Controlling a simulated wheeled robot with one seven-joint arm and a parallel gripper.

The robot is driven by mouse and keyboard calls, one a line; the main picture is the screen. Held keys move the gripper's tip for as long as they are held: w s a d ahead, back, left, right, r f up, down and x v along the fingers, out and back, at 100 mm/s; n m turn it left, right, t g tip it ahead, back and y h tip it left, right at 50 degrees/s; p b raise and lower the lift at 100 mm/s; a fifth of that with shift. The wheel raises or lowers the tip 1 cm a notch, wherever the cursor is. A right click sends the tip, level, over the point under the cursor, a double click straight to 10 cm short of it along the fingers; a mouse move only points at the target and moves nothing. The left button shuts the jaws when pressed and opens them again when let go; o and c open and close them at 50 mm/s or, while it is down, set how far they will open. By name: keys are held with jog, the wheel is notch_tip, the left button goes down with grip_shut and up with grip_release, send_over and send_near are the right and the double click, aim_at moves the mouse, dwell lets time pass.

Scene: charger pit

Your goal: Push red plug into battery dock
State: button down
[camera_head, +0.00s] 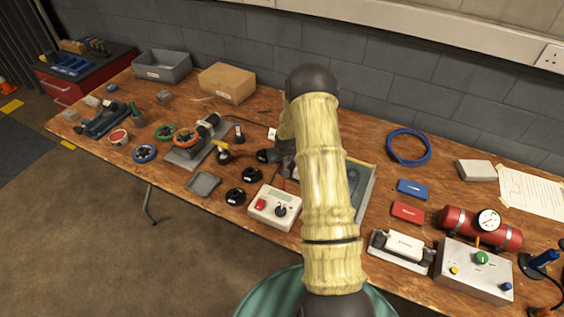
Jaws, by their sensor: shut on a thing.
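My gripper (268,155) shows as a dark shape just left of my arm, over the middle of the table. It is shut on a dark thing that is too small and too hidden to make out. I see no clearly red plug; my arm covers part of this area. I cannot be sure which thing is the battery dock. A grey plate with a dark device (207,130) lies left of my gripper. A grey tray (368,185), partly hidden, lies just right of my arm. A white box with a red switch and black knob (275,207) stands in front of my gripper.
A cardboard box (228,83) and a grey bin (162,66) stand at the back. A red cylinder with a gauge (480,228) and a metal control box (473,270) stand at right.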

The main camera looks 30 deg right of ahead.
jog(key=shift+f, duration=0.25)
jog(key=c, duration=1.2)
grip_release()
jog(key=b+v, duration=0.1)
jog(key=v, duration=1.6)
jog(key=shift+r+b, duration=0.2)
jog(key=shift+b, duration=0.1)
